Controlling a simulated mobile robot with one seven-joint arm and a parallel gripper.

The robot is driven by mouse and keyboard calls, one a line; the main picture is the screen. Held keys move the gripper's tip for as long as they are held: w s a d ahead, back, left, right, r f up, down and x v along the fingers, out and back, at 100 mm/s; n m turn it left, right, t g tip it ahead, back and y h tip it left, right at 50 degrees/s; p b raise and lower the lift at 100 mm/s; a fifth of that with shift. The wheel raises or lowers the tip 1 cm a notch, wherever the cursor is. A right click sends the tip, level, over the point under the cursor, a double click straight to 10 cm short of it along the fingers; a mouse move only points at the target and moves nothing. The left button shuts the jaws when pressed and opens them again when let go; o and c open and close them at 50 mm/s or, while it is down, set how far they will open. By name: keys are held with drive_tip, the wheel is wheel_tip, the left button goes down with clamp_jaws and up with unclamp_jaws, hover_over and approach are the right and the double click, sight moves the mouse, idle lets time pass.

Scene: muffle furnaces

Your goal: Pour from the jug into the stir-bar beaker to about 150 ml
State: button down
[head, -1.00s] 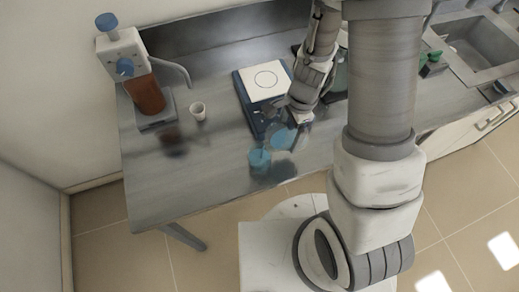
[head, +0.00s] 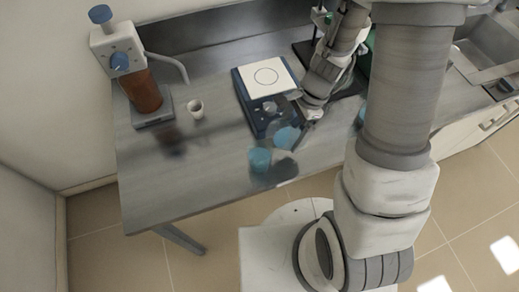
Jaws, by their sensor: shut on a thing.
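A clear beaker with blue liquid (head: 260,160) stands near the front edge of the bench. No stir bar or volume marks can be made out in it. My gripper (head: 305,115) is shut on a clear jug (head: 285,136) with blue liquid in it. The jug is just behind and to the right of the beaker, in front of the stirrer plate. Its outline is faint, so I cannot tell its exact tilt, whether its lip is over the beaker or whether liquid is flowing.
A blue stirrer plate with a white top (head: 267,77) lies behind the jug. A dispenser with a brown bottle (head: 141,91) and a small white cup (head: 195,108) stand to the left. A sink (head: 487,52) is at the far right. The bench's left front is clear.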

drive_tip(key=shift+d+f+y+b, duration=0.15)
drive_tip(key=shift+f+y+b, duration=0.25)
drive_tip(key=shift+b, duration=0.45)
drive_tip(key=f+y+b, duration=0.1)
drive_tip(key=b, duration=0.1)
drive_tip(key=f+g+y+b, duration=0.1)
drive_tip(key=b, duration=0.1)
drive_tip(key=shift+w+d, duration=0.1)
drive_tip(key=shift+d, duration=0.25)
drive_tip(key=shift+d+y, duration=0.1)
drive_tip(key=shift+y, duration=0.3)
drive_tip(key=shift+b, duration=0.3)
drive_tip(key=shift+r, duration=0.1)
